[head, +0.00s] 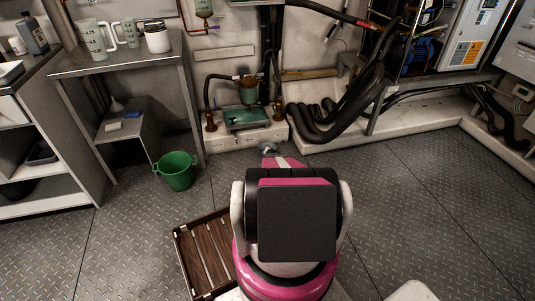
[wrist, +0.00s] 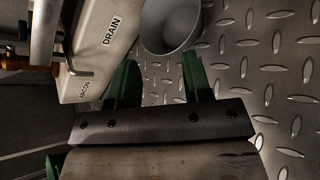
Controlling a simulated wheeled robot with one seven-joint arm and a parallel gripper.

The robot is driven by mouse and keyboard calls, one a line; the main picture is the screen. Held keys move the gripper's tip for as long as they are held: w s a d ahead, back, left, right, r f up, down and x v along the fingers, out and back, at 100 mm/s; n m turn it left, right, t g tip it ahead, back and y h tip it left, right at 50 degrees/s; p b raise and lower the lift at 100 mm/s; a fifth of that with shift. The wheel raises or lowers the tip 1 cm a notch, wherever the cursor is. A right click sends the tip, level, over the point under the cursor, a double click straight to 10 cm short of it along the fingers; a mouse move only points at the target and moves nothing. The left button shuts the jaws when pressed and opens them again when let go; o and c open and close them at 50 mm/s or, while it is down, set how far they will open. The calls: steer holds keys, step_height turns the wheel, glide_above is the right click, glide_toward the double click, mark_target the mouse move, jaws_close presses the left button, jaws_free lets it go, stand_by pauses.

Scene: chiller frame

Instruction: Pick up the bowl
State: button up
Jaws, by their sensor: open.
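The bowl (wrist: 172,22) is grey and round, and lies on the diamond-plate floor at the top of the wrist view, cut off by the frame's upper edge. My gripper (wrist: 160,64) is open and empty, with two green fingers pointing toward the bowl. The bowl is just beyond the fingertips; I cannot tell the exact gap. In the head view a small grey shape that looks like the bowl (head: 267,148) shows just past my arm, near the pale plinth. My gripper is hidden behind my arm there.
A white plinth marked DRAIN (wrist: 97,40) stands close on the left of the bowl, with pipework above. A green bucket (head: 175,172) and a slatted wooden crate (head: 181,250) are on the floor to the left. Floor to the right (head: 420,190) is clear.

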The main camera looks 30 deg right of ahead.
steer(key=d+f+n+t, duration=0.1)
steer(key=d+f+n, duration=0.2)
steer(key=d+f, duration=0.25)
glide_toward(275, 147)
steer(key=shift+h, duration=0.3)
steer(key=x, duration=0.5)
steer(key=shift+w+a+f, duration=0.1)
steer(key=shift+w+f, duration=0.2)
steer(key=shift+f, duration=0.15)
jaws_close()
